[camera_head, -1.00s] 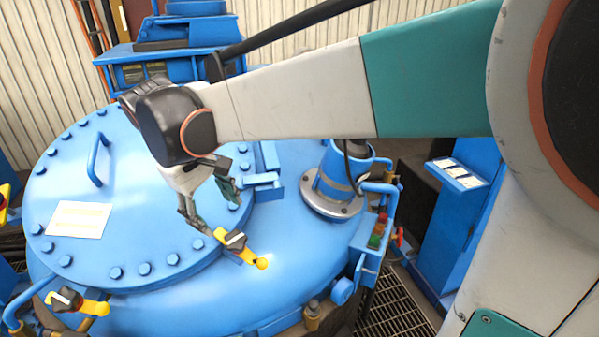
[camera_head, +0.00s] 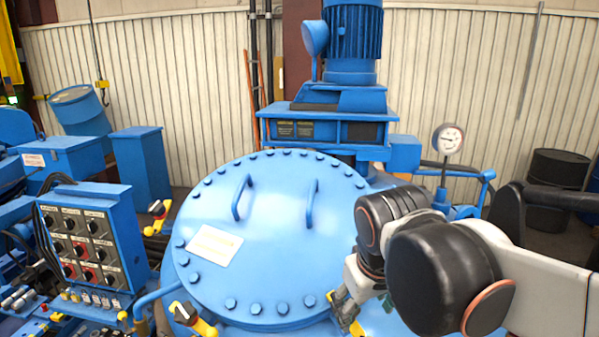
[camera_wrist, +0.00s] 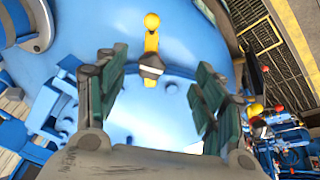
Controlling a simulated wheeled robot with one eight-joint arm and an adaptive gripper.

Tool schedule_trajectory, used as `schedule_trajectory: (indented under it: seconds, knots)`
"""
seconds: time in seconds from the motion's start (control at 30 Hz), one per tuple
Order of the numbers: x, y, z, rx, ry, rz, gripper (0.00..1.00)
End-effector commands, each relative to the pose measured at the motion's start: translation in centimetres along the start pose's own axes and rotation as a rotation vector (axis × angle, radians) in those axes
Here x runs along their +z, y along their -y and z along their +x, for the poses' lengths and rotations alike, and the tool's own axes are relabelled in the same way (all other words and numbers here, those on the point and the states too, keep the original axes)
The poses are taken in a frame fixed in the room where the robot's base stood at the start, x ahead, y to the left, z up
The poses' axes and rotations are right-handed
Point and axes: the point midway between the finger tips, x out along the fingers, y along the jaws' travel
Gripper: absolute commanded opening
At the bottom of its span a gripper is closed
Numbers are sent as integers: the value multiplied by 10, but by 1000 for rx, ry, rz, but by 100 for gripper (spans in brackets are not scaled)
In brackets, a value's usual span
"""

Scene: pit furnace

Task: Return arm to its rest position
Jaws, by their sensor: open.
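My gripper (camera_wrist: 162,62) is open, with its two green-padded fingers apart in the wrist view and nothing between the pads. A yellow-handled lever with a dark middle (camera_wrist: 152,42) shows beyond the fingertips, apart from them as far as I can tell. In the head view my arm comes in from the right, its black joints over the right edge of the round blue furnace lid (camera_head: 270,240). My gripper is mostly hidden there behind the wrist, next to a yellow lever part (camera_head: 336,297) at the lid's rim.
A second yellow-handled lever (camera_head: 195,320) sits at the lid's front left. Two blue lid handles (camera_head: 241,197) stand up. A control panel (camera_head: 85,245) is at left, a motor (camera_head: 352,45) behind, and a gauge (camera_head: 447,139) with pipes at right, close to my arm.

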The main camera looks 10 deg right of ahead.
Motion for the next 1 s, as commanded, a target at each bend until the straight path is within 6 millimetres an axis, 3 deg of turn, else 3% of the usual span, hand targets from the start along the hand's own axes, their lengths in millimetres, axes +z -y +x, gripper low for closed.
schedule_trajectory:
  seconds: [0.13, 0.5, 0.87, 1.0]
  knots:
    - [28, 1, 2, -23, -100, 72, 63]
    - [68, 5, 14, -56, -276, 200, 63]
    - [88, 15, 78, -57, -278, 199, 63]
    - [100, 20, 112, -57, -277, 199, 63]
